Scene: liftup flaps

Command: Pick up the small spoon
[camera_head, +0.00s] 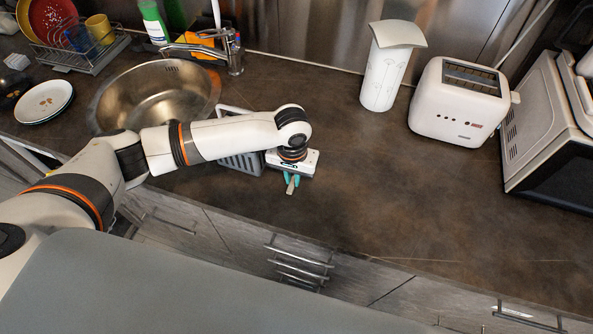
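My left gripper (291,180) is above the front part of the counter, pointing down, with two teal fingertips close together. A small pale grey piece shows at the fingertips; I cannot tell whether it is the small spoon or whether the fingers hold it. No spoon can be made out clearly anywhere else. A grey slotted basket (240,163) stands just left of the gripper, partly hidden by my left arm; its contents cannot be seen. My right gripper is not in view.
White plates (44,101) and a dish rack (75,58) are at the far left. A white canister (384,75), a toaster (458,103) and a microwave (545,130) stand right. The counter's middle (390,190) is clear.

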